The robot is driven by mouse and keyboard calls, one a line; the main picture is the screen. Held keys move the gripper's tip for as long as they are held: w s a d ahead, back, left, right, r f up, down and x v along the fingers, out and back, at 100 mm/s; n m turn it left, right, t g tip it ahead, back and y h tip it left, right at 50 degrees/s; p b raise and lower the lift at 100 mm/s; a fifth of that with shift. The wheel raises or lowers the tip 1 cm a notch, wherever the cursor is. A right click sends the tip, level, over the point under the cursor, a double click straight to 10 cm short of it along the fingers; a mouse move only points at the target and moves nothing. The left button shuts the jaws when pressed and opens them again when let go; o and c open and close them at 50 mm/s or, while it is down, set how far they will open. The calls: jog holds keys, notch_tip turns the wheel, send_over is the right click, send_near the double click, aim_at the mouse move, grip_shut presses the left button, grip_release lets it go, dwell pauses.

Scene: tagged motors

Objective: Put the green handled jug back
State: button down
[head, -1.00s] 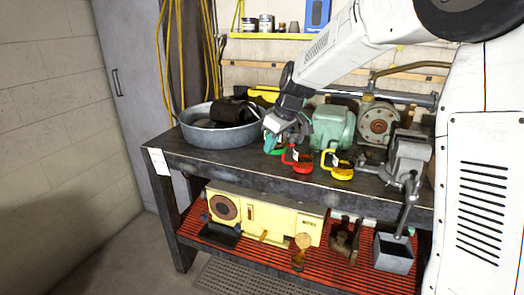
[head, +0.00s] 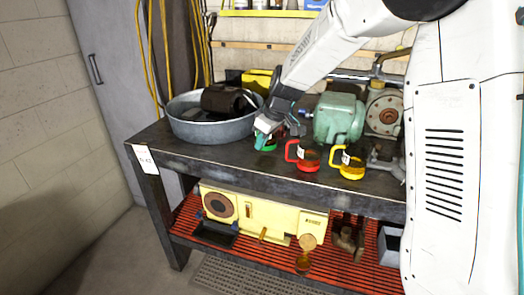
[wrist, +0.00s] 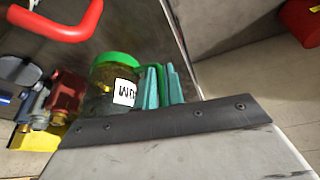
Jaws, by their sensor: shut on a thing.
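The green handled jug (head: 270,146) stands at the back of the row on the dark workbench, left of the red jug, partly hidden by my gripper (head: 262,138). In the wrist view the jug (wrist: 108,72) has clear sides, a green rim and a white label with black letters. The teal fingers of my gripper (wrist: 162,88) are closed on its green handle (wrist: 158,72). I cannot tell whether the jug's base touches the bench.
A red handled jug (head: 308,158) and a yellow handled jug (head: 351,168) stand to the right. A metal tub (head: 205,130) holding a dark motor is to the left. A green motor (head: 338,118) stands behind. The bench's (head: 220,163) front left is clear.

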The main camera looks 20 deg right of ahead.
jog(key=shift+f, duration=1.75)
jog(key=c, duration=1.5)
grip_release()
jog(key=shift+f, duration=0.15)
jog(key=v, duration=1.2)
jog(key=s+r+m, duration=0.2)
jog(key=s+r, duration=0.2)
jog(key=s, duration=0.6)
jog(key=s+d+f+m+g+h, duration=0.1)
jog(key=s+m, duration=0.2)
jog(key=s, duration=1)
jog(key=s+d+f+m+g+h, duration=0.1)
jog(key=s+m, duration=0.2)
jog(key=s, duration=1.1)
jog(key=shift+s+d+h, duration=0.15)
jog(key=shift+d+h, duration=0.25)
